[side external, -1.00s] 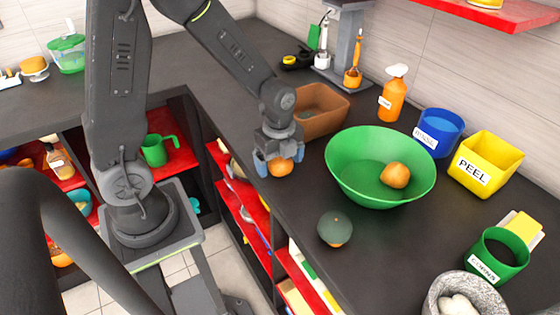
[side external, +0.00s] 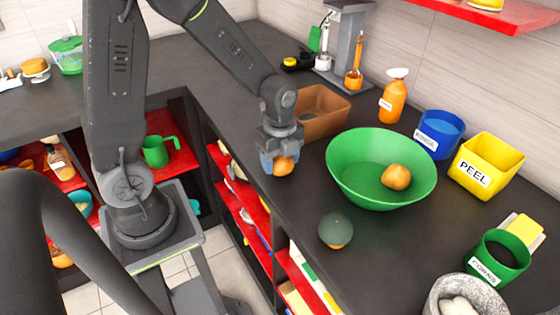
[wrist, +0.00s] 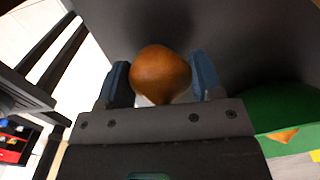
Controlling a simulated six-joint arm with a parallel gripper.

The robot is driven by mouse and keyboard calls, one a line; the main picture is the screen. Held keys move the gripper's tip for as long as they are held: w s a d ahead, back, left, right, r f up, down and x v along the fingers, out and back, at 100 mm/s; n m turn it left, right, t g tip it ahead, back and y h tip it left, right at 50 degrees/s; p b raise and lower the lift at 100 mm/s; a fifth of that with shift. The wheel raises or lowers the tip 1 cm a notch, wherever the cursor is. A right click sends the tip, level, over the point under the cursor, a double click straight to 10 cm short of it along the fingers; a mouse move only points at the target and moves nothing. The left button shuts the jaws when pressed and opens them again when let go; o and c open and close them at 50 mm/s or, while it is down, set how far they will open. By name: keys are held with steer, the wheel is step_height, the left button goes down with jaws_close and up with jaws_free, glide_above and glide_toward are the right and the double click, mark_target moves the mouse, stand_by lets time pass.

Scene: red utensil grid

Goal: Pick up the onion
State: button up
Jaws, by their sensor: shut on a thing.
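My gripper (side external: 280,164) is over the near edge of the dark counter, left of the green bowl. It is shut on a round orange-brown onion (side external: 285,165). In the wrist view the onion (wrist: 160,74) sits between the two blue fingers of my gripper (wrist: 161,80), with a pale patch at its lower side. Part of the onion is hidden by a finger in the side view. Its gap from the counter is hard to tell.
The green bowl (side external: 345,180) holds an orange-brown round item (side external: 396,177). A dark green round item (side external: 335,231) lies in front of it. A brown tray (side external: 325,128) stands behind my gripper. Blue (side external: 440,148), yellow (side external: 484,185) and green (side external: 490,268) bins stand at right.

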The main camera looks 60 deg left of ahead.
steer(key=r, duration=0.2)
steer(key=a+r, duration=0.1)
steer(key=r, duration=0.1)
steer(key=shift+s, duration=0.25)
steer(key=s+a+r, duration=0.5)
steer(key=a+r, duration=0.1)
steer(key=a, duration=0.2)
steer(key=w+d+r, duration=0.5)
steer(key=w+d, duration=0.4)
steer(key=d, duration=0.1)
steer(key=w+d+f, duration=0.3)
steer(key=w+d, duration=0.6)
steer(key=d, duration=0.1)
steer(key=shift+d+f, duration=0.2)
steer(key=shift+f, duration=0.05)
steer(key=shift+f, duration=3.25)
steer(key=shift+w+f, duration=0.1)
steer(key=shift+f, duration=1.05)
